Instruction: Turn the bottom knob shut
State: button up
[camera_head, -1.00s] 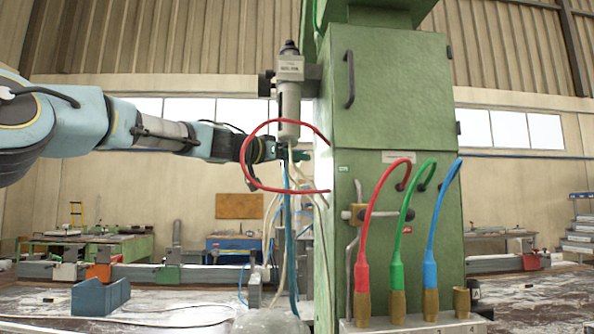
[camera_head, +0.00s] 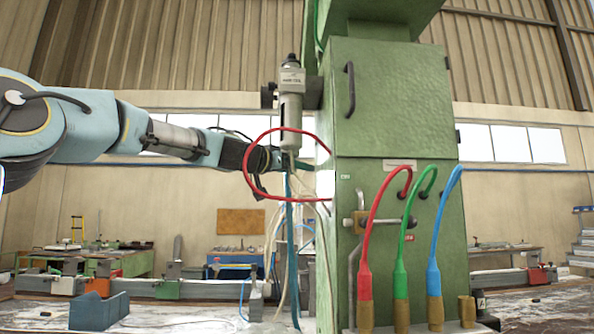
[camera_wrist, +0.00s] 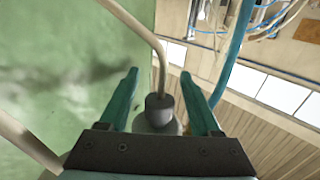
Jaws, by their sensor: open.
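The filter unit (camera_head: 291,118), with a grey head and a pale bowl, is fixed to the left side of the green cabinet (camera_head: 395,130). My gripper (camera_head: 284,164) is just below the bowl, partly hidden by the red hose and thin tubes. In the wrist view my gripper (camera_wrist: 159,73) is open, with its two green fingers apart. A small grey knob-like fitting (camera_wrist: 158,108) shows between the fingers, with a bent tube rising from it and a paler rounded body behind. I see gaps between this fitting and both fingers. I cannot tell its turn position.
A red hose (camera_head: 245,172) loops around the front of my gripper. Pale tubes and a blue tube (camera_head: 289,250) hang below it. A lever valve (camera_head: 358,223) and red, green and blue hoses (camera_head: 433,240) are on the cabinet's front.

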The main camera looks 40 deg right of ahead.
jog(key=s+a+b, duration=0.1)
jog(key=a+b, duration=0.7)
jog(key=a, duration=0.2)
jog(key=shift+a, duration=0.4)
